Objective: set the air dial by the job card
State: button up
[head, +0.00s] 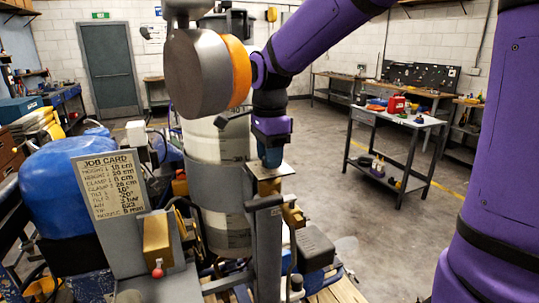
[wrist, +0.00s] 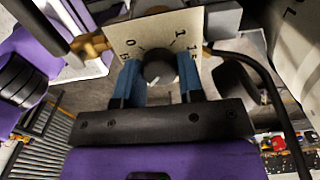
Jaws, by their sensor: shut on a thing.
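The dial plate (wrist: 122,36) is pale, with a 0 at left, a 1 at upper right and other marks partly hidden by the fingers. Its dark round knob (wrist: 158,66) has a pale mark near its lower edge. My gripper (wrist: 159,74) has its two blue fingers closed on either side of the knob. In the head view my gripper (head: 271,156) points down at the plate (head: 272,171) on top of the machine's post; the knob is hidden there. The job card (head: 110,184) stands tilted at left; its small lines are hard to read, and the air line seems to say 3 bar.
A blue drum (head: 62,180) stands behind the card. A brass-coloured block (head: 157,240) with a red-tipped lever stands right of the card. A black hose (wrist: 262,66) curves past the plate's right side. A work table (head: 398,118) stands beyond open floor at right.

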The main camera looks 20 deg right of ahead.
jog(key=shift+r, duration=0.1)
jog(key=o, duration=0.9)
notch_tip(320, 180, up, 11)
jog(key=shift+f, duration=0.15)
jog(key=s+d+f+n+t, duration=0.1)
jog(key=s+d+f+n, duration=0.1)
jog(key=s+n, duration=0.4)
jog(key=s+d+f+n+t, duration=0.2)
jog(key=s+n, duration=0.4)
jog(key=s, duration=0.2)
jog(key=s+d+f+n+t, duration=0.2)
jog(key=s+d+n, duration=0.1)
jog(key=s+n, duration=0.3)
jog(key=shift+s+f, duration=0.1)
jog(key=shift+s, duration=0.35)
